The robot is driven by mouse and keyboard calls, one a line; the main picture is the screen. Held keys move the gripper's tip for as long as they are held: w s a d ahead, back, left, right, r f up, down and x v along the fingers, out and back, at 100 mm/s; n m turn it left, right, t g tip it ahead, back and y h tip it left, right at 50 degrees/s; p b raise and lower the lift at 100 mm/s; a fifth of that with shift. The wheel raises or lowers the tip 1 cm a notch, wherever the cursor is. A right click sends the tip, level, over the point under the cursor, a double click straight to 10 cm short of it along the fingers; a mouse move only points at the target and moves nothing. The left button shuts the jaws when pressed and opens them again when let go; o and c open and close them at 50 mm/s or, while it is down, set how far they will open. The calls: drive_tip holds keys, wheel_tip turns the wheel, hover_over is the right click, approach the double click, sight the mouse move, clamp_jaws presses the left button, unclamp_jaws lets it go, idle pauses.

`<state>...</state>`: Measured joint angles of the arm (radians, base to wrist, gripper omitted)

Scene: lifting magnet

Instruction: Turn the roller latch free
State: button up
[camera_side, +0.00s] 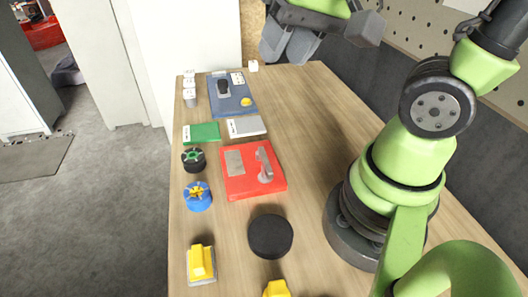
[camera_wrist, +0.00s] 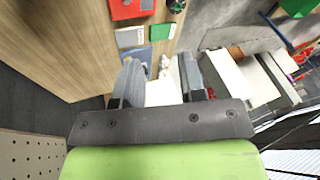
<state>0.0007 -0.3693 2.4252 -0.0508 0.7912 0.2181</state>
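A red box (camera_side: 255,171) lies mid-table in the side view, with a grey upright lever (camera_side: 264,165) and a grey plate on its top. A blue board (camera_side: 232,96) lies farther back, with a dark upright part (camera_side: 223,88) and a yellow knob (camera_side: 246,101). I cannot tell for certain which of these fittings is the roller latch. My gripper (camera_side: 289,43) is high above the table's far end, apart from everything. In the wrist view its two grey fingers (camera_wrist: 160,67) stand apart with nothing between them. The red box (camera_wrist: 132,8) shows there at the top edge.
Green (camera_side: 202,133) and grey (camera_side: 246,127) blocks lie between board and box. A black-green wheel (camera_side: 194,159), blue-yellow knob (camera_side: 198,196), black disc (camera_side: 270,236) and yellow blocks (camera_side: 201,263) stand nearer.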

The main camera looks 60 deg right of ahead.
sight(264, 154)
drive_tip(key=w+f+m+g, duration=0.1)
drive_tip(key=f, duration=0.6)
drive_tip(key=w+d+f+m+g, duration=0.1)
drive_tip(key=w+f+g, duration=0.1)
drive_tip(key=f, duration=0.6)
drive_tip(key=w+f+m+g+h, duration=0.1)
drive_tip(key=f, duration=0.6)
drive_tip(key=shift+w+d+f+g, duration=0.15)
drive_tip(key=shift+w+d+g, duration=0.05)
drive_tip(key=shift+d+g, duration=0.15)
clamp_jaws()
